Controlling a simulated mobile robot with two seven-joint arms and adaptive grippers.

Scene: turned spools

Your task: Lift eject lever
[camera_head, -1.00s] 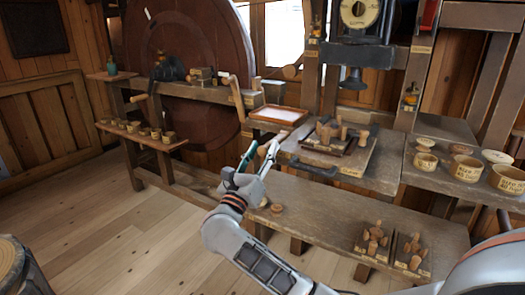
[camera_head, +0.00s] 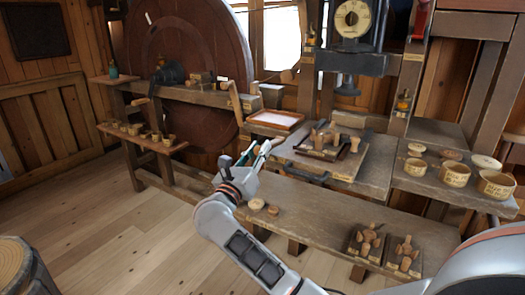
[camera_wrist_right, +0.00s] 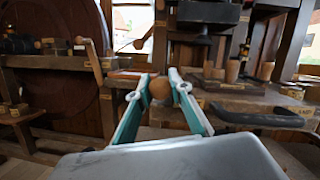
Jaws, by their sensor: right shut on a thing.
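My right gripper (camera_head: 258,150) is in front of the bench, near the white-topped tray, with its white and teal fingers pointing away from me. In the right wrist view, the right gripper (camera_wrist_right: 160,88) has its fingertips on either side of a round brown wooden knob (camera_wrist_right: 160,87) and is shut on it. The knob looks like the end of the eject lever; the rest of the lever is hidden behind the fingers and hand. In the head view the knob is too small to make out clearly. My left gripper is not in view.
A wooden-framed tray (camera_head: 275,120) lies just behind the gripper. A dark bar handle (camera_head: 305,174) fronts the board to its right. An upright wooden handle (camera_head: 236,102) stands to the left. Two small wooden discs (camera_head: 273,210) lie on the lower bench. Several bowls stand right.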

